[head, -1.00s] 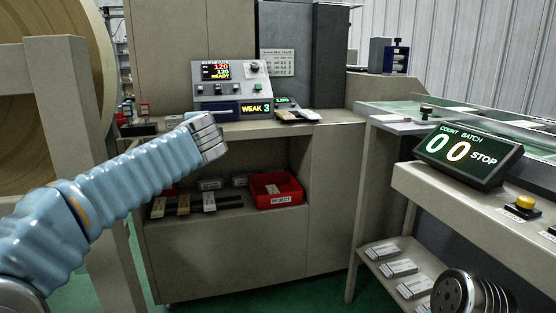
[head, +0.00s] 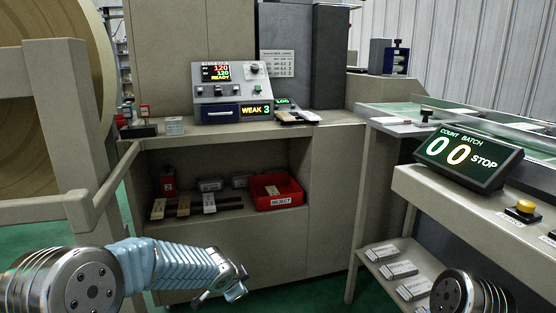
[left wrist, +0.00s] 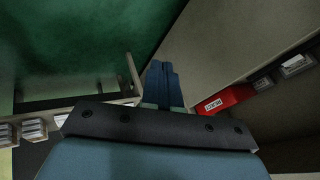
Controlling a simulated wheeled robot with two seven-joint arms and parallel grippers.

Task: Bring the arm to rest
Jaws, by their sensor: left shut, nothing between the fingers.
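My left arm (head: 165,265) in its pale blue sleeve reaches in low from the lower left in the head view. Its gripper (head: 233,288) hangs in front of the lower part of the bench cabinet, below the shelf. In the left wrist view, the two blue fingers of my left gripper (left wrist: 163,70) are together with nothing between them. Of my right arm, only a round metal joint (head: 462,293) shows at the bottom right; its gripper is out of view.
The bench (head: 240,132) carries a control box (head: 228,90) reading READY and WEAK 3. A red REJECT bin (head: 277,192) sits on its shelf. A counter display (head: 468,155) stands on the right table. Green floor lies open at the lower left.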

